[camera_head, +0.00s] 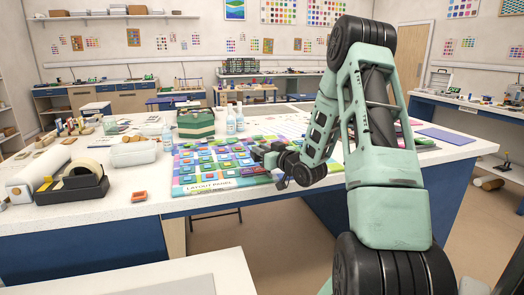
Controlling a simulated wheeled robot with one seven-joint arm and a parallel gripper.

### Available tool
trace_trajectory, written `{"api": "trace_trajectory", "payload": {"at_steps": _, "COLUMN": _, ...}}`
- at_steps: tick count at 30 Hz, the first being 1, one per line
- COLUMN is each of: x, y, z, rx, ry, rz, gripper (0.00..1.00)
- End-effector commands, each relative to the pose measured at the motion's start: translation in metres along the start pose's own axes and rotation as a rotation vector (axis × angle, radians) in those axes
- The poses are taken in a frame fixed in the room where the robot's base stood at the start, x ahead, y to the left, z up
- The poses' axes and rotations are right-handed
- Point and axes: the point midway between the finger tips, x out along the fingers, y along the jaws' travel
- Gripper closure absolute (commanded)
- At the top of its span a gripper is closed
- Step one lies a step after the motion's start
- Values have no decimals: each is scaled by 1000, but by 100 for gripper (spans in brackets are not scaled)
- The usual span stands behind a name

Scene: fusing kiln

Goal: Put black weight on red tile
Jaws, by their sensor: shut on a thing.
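My gripper (279,178) is small and dark in this view, low over the right front part of the layout panel, near the table's front edge. It is shut on a small dark thing at its tips, which looks like the black weight; its outline blends with my wrist. The layout panel (209,187) is a white-labelled sheet covered with tiles in blue, green, purple, yellow and other colours. I cannot single out the red tile among them; my arm hides part of the panel's right side.
A black tape dispenser (73,188) and a small orange-red block (139,196) sit left of the panel. A blue sheet (445,136) lies at the right.

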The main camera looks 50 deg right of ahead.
Motion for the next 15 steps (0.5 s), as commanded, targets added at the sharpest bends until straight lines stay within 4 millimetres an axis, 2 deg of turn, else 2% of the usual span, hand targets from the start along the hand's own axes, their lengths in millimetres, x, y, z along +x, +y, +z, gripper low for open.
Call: {"api": "trace_trajectory", "payload": {"at_steps": 15, "x": 0, "y": 0, "z": 11, "rx": 0, "ry": 2, "rz": -1, "gripper": 100}}
